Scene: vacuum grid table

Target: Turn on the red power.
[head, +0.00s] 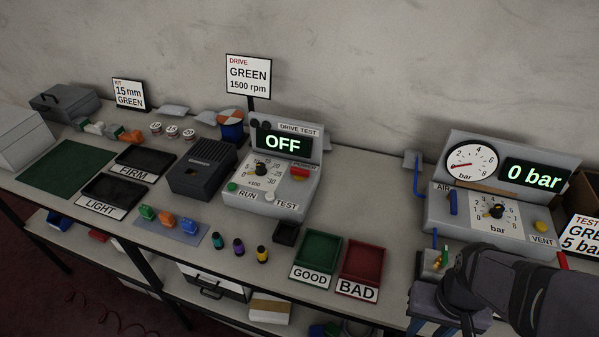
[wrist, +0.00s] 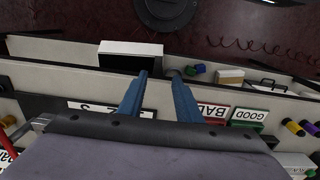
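The drive test box (head: 268,189) stands in the middle of the table in the head view. Its red power switch (head: 299,173) sits on the upper right of the sloped panel, under a small label. The box's display (head: 283,142) reads OFF. My gripper is at the lower right of the head view, well to the right of the box, by the front table edge. In the wrist view my gripper (wrist: 157,73) shows two blue fingers apart with nothing between them. The red switch is not visible in the wrist view.
Green GOOD (head: 317,259) and red BAD (head: 362,265) trays lie between my gripper and the box. A pressure unit (head: 470,212) stands at the right, reading 0 bar. A tall DRIVE sign (head: 248,75) rises behind the box. Small colored cylinders (head: 238,247) stand in front.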

